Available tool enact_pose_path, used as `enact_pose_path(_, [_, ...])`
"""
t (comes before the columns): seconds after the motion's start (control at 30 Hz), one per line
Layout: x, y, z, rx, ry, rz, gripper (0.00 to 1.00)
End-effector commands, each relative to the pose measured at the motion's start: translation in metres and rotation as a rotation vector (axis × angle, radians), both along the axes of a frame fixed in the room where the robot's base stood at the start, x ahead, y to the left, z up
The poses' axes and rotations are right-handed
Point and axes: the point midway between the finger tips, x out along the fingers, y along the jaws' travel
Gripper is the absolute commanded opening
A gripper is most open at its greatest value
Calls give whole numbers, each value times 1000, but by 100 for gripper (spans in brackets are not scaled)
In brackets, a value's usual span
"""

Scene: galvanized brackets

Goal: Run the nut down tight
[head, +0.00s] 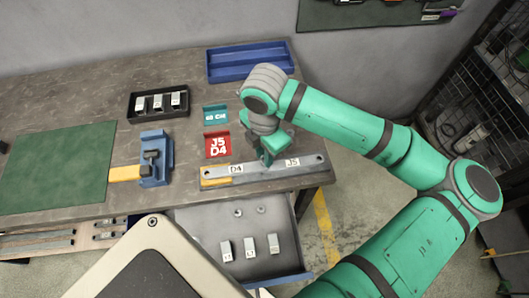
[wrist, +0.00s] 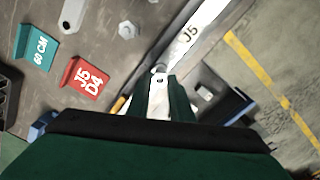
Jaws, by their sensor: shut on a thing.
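My gripper (head: 267,158) is over the middle of a long grey metal bar (head: 218,174) with tags D4 and J5, at the front right of the bench. The bar also shows in the wrist view (wrist: 206,22). The gripper (wrist: 160,95) is shut on a small light metal piece (wrist: 160,92) with a dark hole. I cannot tell if this piece is the nut, or if it touches the bar. A grey hex-shaped piece (wrist: 126,28) lies on the bench. Two small round pieces (head: 238,212) lie in the open drawer.
The open drawer (head: 291,278) below holds several pale brackets. A red sign J5 D4 (head: 217,146) and a teal sign (head: 215,115) stand behind the bar. A blue fixture (head: 163,164), black bracket tray (head: 133,109), blue tray (head: 248,62) and green mat (head: 55,168) are on the bench.

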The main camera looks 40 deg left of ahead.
Motion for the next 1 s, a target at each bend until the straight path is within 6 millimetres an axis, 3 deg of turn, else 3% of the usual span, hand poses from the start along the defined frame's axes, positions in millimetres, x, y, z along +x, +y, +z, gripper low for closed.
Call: enact_pose_path(1.0, [0, 0, -13, 0, 0, -1, 0])
